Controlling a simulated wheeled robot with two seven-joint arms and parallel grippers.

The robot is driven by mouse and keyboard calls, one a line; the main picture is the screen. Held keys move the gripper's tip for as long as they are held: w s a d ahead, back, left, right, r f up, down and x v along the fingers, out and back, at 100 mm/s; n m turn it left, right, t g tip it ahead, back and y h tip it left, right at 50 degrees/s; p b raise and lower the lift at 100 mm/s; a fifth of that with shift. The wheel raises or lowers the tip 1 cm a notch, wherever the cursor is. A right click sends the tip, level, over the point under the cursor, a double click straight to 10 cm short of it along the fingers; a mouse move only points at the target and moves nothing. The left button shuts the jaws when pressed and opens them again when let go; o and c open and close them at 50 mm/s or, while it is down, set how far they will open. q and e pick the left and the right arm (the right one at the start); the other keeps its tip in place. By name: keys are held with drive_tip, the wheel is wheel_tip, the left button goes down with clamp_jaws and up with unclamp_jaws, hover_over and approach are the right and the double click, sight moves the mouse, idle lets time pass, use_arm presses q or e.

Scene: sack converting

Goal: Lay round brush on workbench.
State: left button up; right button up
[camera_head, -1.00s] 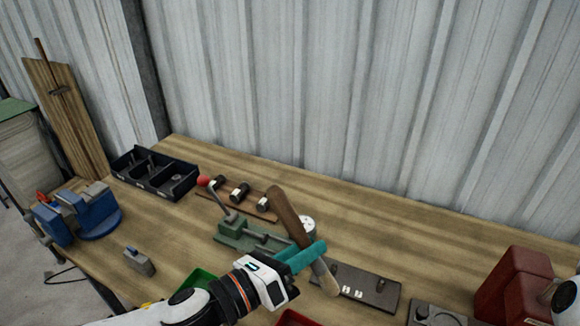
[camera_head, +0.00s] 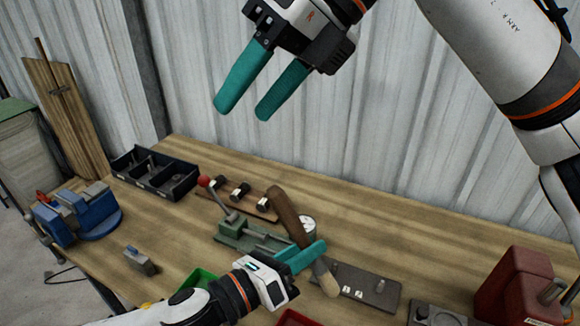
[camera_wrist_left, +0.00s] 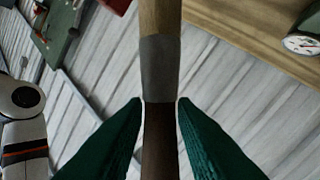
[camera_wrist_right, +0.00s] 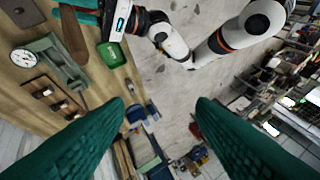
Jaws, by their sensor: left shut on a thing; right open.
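The round brush (camera_head: 287,213) has a long dark brown part, a grey band and a pale wooden end. It is tilted above the workbench (camera_head: 390,240). My left gripper (camera_head: 312,252) is shut on it near its middle. In the left wrist view the brush (camera_wrist_left: 160,68) runs between the fingertips (camera_wrist_left: 160,105), with the grey band just beyond them. My right gripper (camera_head: 245,108) is open and empty, high in front of the wall. In the right wrist view the brush (camera_wrist_right: 73,38) shows at top left.
A green press with a red knob (camera_head: 238,232) and a dial gauge (camera_head: 308,224) stand close behind the brush. A dark plate (camera_head: 375,290) lies to its right. A black tray (camera_head: 152,180), blue vise (camera_head: 85,215) and red can (camera_head: 515,285) stand farther out. Bare wood shows at the back right.

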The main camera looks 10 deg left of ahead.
wheel_tip(320, 180, down, 6)
drive_tip(key=t+h, duration=0.2)
drive_tip(key=h, duration=0.2)
drive_tip(key=t+h, duration=0.2)
drive_tip(key=h, duration=0.2)
approach(300, 232)
drive_tip(key=shift+m, duration=0.3)
drive_tip(key=f, duration=0.6)
drive_tip(key=w+f, duration=0.1)
drive_tip(key=f, duration=0.2)
drive_tip(key=shift+d, duration=0.25)
drive_tip(key=c, duration=1.1)
use_arm(q)
drive_tip(key=o, duration=1.1)
use_arm(e)
clamp_jaws()
